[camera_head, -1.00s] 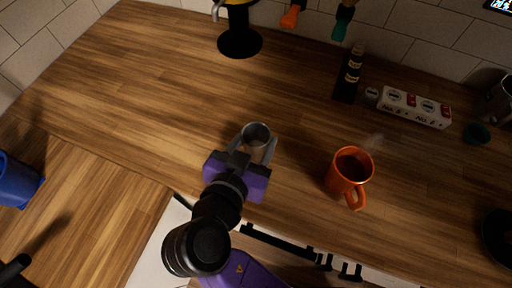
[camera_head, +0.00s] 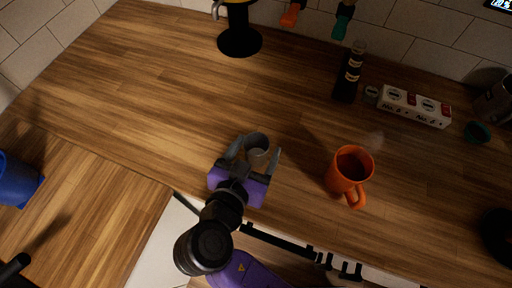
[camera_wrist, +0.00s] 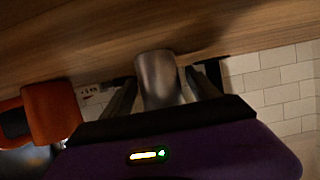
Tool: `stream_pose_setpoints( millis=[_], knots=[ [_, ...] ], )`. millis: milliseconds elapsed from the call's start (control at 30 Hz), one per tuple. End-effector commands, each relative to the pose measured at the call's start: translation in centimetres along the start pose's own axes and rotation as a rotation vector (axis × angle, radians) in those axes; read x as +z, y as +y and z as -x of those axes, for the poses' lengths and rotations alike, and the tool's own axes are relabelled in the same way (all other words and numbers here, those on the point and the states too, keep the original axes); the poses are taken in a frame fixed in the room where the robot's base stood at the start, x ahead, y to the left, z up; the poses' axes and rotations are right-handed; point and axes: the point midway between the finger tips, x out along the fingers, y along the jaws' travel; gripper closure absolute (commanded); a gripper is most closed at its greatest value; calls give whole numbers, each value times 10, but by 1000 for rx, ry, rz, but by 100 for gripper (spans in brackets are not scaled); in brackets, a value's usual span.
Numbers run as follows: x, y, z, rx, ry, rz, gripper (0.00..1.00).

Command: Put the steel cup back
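The small steel cup (camera_head: 257,156) stands on the wooden counter near its front edge, seemingly upright, left of the orange mug. My gripper (camera_head: 257,157) reaches in from the front with its two fingers spread either side of the cup. A gap shows between the cup and the right finger; contact at the left finger is hard to tell. In the wrist view the steel cup (camera_wrist: 158,78) sits between the dark fingers, its lower part close to the palm.
An orange mug (camera_head: 346,180) with steam stands to the right. Behind are a dark bottle (camera_head: 349,75), a white labelled rack (camera_head: 414,105) and a black round base (camera_head: 239,42). A blue container (camera_head: 17,182) is at the far left. The counter left and behind the cup is clear.

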Motion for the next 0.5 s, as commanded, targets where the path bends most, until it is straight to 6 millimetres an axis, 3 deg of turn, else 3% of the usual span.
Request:
stream_pose_setpoints(
  millis=[267, 500],
  knots=[
    [-5, 0, 2, 0, 0, 0, 30],
    [-2, -1, 41, -5, 0, -2, 30]
  ],
)
